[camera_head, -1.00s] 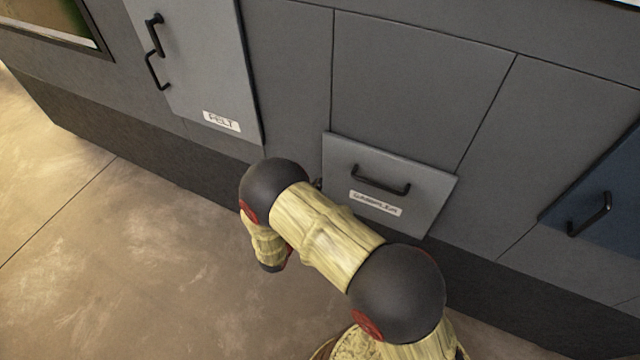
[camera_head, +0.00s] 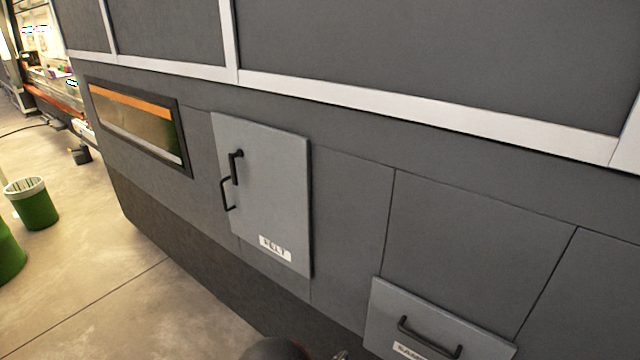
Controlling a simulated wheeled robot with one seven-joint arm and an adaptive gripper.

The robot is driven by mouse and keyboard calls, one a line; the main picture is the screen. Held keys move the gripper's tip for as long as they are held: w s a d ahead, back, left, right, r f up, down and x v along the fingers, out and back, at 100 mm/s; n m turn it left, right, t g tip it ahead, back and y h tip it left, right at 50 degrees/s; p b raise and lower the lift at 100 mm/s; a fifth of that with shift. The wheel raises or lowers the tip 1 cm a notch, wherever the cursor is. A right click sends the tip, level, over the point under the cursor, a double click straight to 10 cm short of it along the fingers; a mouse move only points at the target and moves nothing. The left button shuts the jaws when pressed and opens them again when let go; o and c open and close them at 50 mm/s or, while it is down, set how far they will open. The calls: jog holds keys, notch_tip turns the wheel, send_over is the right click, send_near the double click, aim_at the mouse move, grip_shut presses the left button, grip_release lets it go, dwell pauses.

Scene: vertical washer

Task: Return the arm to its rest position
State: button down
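Only a small dark rounded part of my arm (camera_head: 275,349) shows at the bottom edge, left of the lower drawer. A small metallic bit (camera_head: 340,355) shows beside it, too little to tell what it is. My gripper cannot be made out in this view. The rest of my arm is out of the picture.
A grey cabinet wall holds a light grey door (camera_head: 265,200) labelled FELT, with black handles, and a labelled drawer (camera_head: 435,325), both apparently shut. A window (camera_head: 140,125) is at left. Green bins (camera_head: 35,205) stand on the open floor (camera_head: 110,275) at far left.

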jog(key=s+d+f+m+g+h, duration=0.2)
jog(key=s+d+f+m+g, duration=0.15)
jog(key=s+d, duration=0.3)
jog(key=s+d+r+m+g+y, duration=0.2)
jog(key=s+r+m+g, duration=0.7)
jog(key=s+m+g, duration=0.1)
jog(key=s+a+r+m+y, duration=0.1)
jog(key=s+r+m+y, duration=0.1)
jog(key=r+m+y, duration=0.45)
jog(key=s+a+r+m+y, duration=0.1)
jog(key=s+r+m+y, duration=0.25)
jog(key=r, duration=0.55)
jog(key=d+r+m+t, duration=0.2)
jog(key=d+r, duration=0.1)
jog(key=r, duration=0.4)
jog(key=d+r+m+t+y, duration=0.1)
jog(key=d+r+m+t, duration=0.1)
jog(key=r, duration=0.4)
jog(key=shift+s+d+r+m+t, duration=0.35)
jog(key=shift+d+t, duration=0.1)
jog(key=shift+t, duration=0.3)
